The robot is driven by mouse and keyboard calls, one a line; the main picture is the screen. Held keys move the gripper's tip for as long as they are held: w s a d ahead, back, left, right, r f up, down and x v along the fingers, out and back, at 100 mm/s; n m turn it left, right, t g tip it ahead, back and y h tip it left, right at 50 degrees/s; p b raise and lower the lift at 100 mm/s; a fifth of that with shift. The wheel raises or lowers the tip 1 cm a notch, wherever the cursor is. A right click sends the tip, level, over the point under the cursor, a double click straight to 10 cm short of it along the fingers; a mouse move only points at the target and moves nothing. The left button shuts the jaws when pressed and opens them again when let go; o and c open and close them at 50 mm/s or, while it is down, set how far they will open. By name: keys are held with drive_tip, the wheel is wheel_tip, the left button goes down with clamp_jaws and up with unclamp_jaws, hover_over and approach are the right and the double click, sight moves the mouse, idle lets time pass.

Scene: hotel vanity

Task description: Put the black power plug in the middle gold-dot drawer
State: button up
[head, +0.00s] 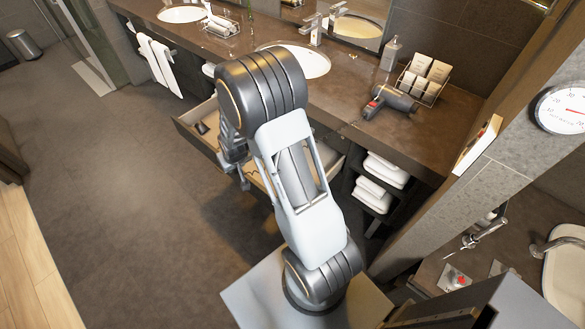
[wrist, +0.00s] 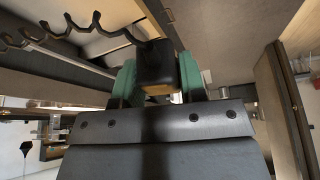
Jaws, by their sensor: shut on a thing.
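In the wrist view, my gripper (wrist: 158,78) has green-padded fingers shut on a black block-like plug (wrist: 156,58). A dark coiled cord (wrist: 62,28) runs from it to the left. In the head view, my gripper (head: 243,178) hangs at the counter's front over an open drawer (head: 186,126), and my arm hides much of both. The drawer's pale inside shows left and right of my arm. A small dark thing (head: 202,128) lies in its left end. No gold dot can be made out, so I cannot tell which drawer this is.
A grey and red hair dryer (head: 388,101) lies on the brown counter (head: 345,99) by a rack of bottles (head: 424,80). White towels (head: 376,184) sit on shelves right of the drawer. Other towels (head: 160,65) hang at left. The floor (head: 120,180) at left is clear.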

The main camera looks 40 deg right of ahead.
drive_tip(key=d+f+n+y+b, duration=0.1)
drive_tip(key=d+f+n+b, duration=0.2)
drive_tip(key=d+f+b, duration=0.95)
drive_tip(key=d+f+n+y+b, duration=0.1)
drive_tip(key=d+f+n+b, duration=0.2)
drive_tip(key=d+f+b, duration=1)
drive_tip(key=a+f+n+g+y+b, duration=0.1)
drive_tip(key=a+f+n+b, duration=0.1)
drive_tip(key=f+n+b, duration=0.1)
drive_tip(key=s+a+f+n+g+y+b, duration=0.1)
drive_tip(key=f+n+b, duration=0.3)
drive_tip(key=b, duration=0.1)
drive_tip(key=a+f+n+g+b, duration=0.1)
drive_tip(key=a+f+n+b, duration=0.1)
drive_tip(key=f+n+b, duration=0.1)
drive_tip(key=shift+s+a+f+g+y+b, duration=0.3)
drive_tip(key=shift+f+y+b, duration=0.1)
drive_tip(key=shift+f+b, duration=0.2)
